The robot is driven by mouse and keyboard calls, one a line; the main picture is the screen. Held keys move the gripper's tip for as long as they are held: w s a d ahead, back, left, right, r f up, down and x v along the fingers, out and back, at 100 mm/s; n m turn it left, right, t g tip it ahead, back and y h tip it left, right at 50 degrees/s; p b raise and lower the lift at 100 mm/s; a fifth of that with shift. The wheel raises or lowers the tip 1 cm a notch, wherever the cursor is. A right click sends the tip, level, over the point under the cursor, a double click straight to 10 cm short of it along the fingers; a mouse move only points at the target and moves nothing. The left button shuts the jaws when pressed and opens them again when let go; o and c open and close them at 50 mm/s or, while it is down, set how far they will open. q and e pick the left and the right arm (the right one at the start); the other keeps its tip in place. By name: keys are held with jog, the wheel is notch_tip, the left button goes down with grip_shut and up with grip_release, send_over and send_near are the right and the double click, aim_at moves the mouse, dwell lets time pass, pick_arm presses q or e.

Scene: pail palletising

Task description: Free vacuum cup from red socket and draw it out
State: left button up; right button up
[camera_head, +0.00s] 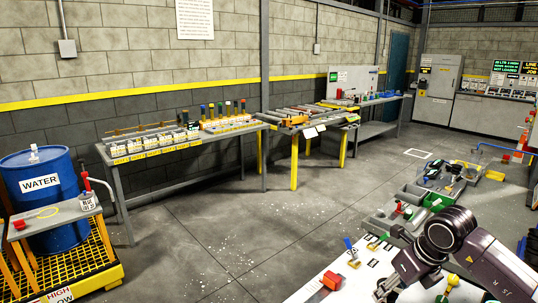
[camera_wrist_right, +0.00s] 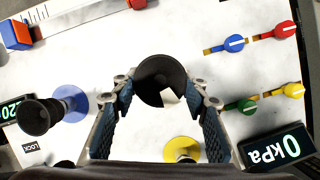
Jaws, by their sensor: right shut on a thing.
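My right gripper (camera_wrist_right: 160,108) has its two padded fingers on either side of a black vacuum cup (camera_wrist_right: 150,75). The cup's dark round mouth faces the camera, with a pale patch at its lower right. A small red piece (camera_wrist_right: 137,3) shows at the top edge of the wrist view; I cannot tell whether it is the red socket. Whether the cup is still seated is hidden beneath it. In the head view my right gripper (camera_head: 387,289) is low over the white panel (camera_head: 318,290), partly hidden by its arm. My left gripper is not in view.
Another black cup (camera_wrist_right: 38,116) stands by a blue disc (camera_wrist_right: 74,101), left of the fingers. A yellow disc (camera_wrist_right: 182,149) lies between them. Colored levers, including a red one (camera_wrist_right: 284,29), and a "0 kPa" display (camera_wrist_right: 276,149) are at right. A blue water drum (camera_head: 40,205) stands far left.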

jog(key=shift+r+p, duration=1.2)
jog(key=shift+r, duration=0.85)
